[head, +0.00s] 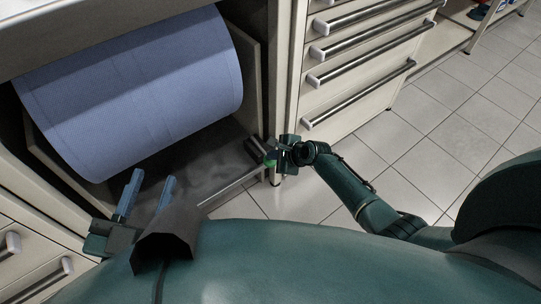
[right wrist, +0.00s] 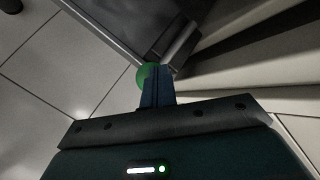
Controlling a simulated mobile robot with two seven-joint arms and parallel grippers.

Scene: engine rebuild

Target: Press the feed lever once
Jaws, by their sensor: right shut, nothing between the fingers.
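The feed lever shows as a green rounded knob (head: 270,162) at the front right corner of the paper-roll bay, beside a dark block. In the right wrist view the green knob (right wrist: 144,74) is just left of my fingertips and partly hidden behind them. My right gripper (head: 277,157) is shut and empty, right at the knob; its blue fingers (right wrist: 156,72) look together in the right wrist view. I cannot tell whether they touch the knob. My left gripper (head: 153,178) is open and empty, in front of the paper roll, with its two blue fingers apart.
A large blue paper roll (head: 135,88) lies in the open bay above a grey floor. A metal edge (head: 232,186) runs along the bay's front. A drawer cabinet (head: 350,60) with bar handles stands right of it. The tiled floor (head: 470,125) at right is clear.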

